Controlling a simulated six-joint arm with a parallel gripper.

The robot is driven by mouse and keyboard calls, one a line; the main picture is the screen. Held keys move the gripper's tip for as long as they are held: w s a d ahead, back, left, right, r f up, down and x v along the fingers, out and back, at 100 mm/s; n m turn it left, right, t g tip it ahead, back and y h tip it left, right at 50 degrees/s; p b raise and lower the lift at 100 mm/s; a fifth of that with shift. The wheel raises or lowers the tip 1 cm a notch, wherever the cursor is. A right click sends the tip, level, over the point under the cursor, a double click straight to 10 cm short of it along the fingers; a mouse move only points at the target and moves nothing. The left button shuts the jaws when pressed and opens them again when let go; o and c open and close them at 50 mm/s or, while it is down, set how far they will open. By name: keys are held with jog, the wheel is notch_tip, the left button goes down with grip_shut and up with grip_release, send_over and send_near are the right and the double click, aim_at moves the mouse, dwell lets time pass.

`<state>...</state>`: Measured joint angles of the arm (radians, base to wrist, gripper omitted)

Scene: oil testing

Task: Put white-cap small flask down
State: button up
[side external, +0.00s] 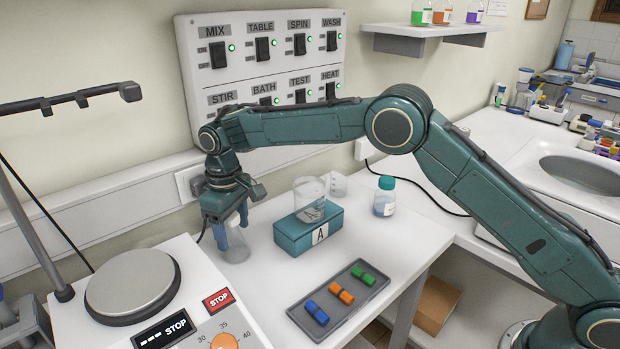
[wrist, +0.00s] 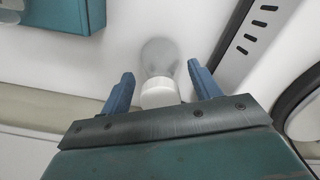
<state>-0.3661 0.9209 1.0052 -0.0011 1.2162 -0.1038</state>
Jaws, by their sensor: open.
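The white-cap small flask (side external: 237,250) stands on the white table between the hotplate unit and the teal box, directly below my gripper. In the wrist view its white cap (wrist: 160,93) and cloudy grey body (wrist: 159,55) show between my blue fingers. My gripper (wrist: 162,88) is open, with a finger on each side of the cap and a visible gap to both. In the side view my gripper (side external: 231,219) points down over the flask and hides its upper part.
A teal box marked A (side external: 290,236) carries a clear beaker (side external: 309,190). A teal-capped bottle (side external: 384,204) stands right of it. A grey tray (side external: 369,293) with coloured blocks lies in front. The hotplate (side external: 132,283) is close on the left. A switch panel (side external: 245,75) is behind.

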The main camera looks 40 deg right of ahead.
notch_tip(320, 180, up, 12)
jog(key=shift+f, duration=0.25)
dwell(0.3)
dwell(0.5)
jog(key=shift+s+d+r, duration=0.15)
jog(key=shift+d+r, duration=0.1)
jog(key=shift+r, duration=0.15)
jog(key=s+d+r+m+t, duration=0.3)
jog(key=s+d+r, duration=1.05)
jog(key=s, duration=0.35)
jog(key=s+d+f+t, duration=0.1)
jog(key=s+d+f, duration=0.1)
jog(key=s, duration=0.5)
jog(key=s+d+f+m, duration=0.1)
jog(key=s+d+f, duration=0.2)
jog(key=s, duration=0.4)
jog(key=s+d+f+m+t, duration=0.1)
jog(key=s+d+f, duration=0.2)
jog(key=s, duration=0.5)
jog(key=shift+f+t, duration=0.3)
jog(key=shift+f, duration=0.25)
